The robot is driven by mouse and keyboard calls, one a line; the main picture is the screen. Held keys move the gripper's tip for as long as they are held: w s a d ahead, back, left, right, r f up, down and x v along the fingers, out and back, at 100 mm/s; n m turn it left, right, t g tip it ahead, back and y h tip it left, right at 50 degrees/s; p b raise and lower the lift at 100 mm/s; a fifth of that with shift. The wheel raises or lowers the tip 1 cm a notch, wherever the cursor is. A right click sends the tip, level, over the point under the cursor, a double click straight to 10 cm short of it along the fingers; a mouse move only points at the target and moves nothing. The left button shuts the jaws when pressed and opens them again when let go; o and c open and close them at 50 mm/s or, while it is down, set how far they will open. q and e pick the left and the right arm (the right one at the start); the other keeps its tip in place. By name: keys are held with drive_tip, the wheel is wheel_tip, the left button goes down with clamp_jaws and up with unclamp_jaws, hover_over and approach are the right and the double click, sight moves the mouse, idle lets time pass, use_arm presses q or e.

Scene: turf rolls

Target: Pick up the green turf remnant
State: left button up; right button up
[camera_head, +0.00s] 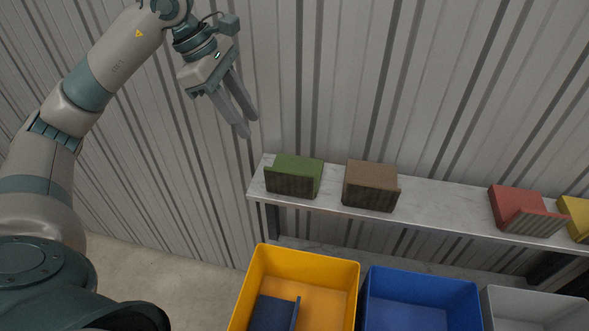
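The green turf remnant (297,168) lies near the left end of a pale marble-like shelf (450,215). Its top is green, and a darker ribbed face stands at its front. My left gripper (248,127) hangs above and to the left of the remnant, in front of the corrugated wall. Its two grey fingers point down and right with a gap between them and nothing held. It does not touch the remnant. My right gripper is not in view.
A brown piece (371,181) stands just right of the green one. Red (516,204) and yellow (576,213) pieces are farther right. Below are a yellow bin (308,262) holding a dark blue piece (273,313), a blue bin (422,283) and a grey bin (530,299).

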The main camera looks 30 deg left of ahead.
sight(280, 170)
use_arm(q)
drive_tip(key=p+x, duration=0.4)
drive_tip(key=x, duration=0.7)
drive_tip(key=shift+w+d+f+p, duration=0.1)
drive_tip(key=shift+d+f+p, duration=0.1)
drive_tip(key=shift+f+p, duration=0.1)
drive_tip(key=shift+f, duration=0.3)
drive_tip(key=shift+d, duration=0.1)
drive_tip(key=shift+d+f+p, duration=0.3)
drive_tip(key=shift+d+p, duration=0.05)
drive_tip(key=shift+p, duration=0.3)
drive_tip(key=p+x, duration=0.2)
drive_tip(key=x, duration=0.1)
drive_tip(key=shift+d+f, duration=0.2)
drive_tip(key=shift+d, duration=0.15)
drive_tip(key=shift+d+f, duration=0.1)
drive_tip(key=shift+f, duration=0.3)
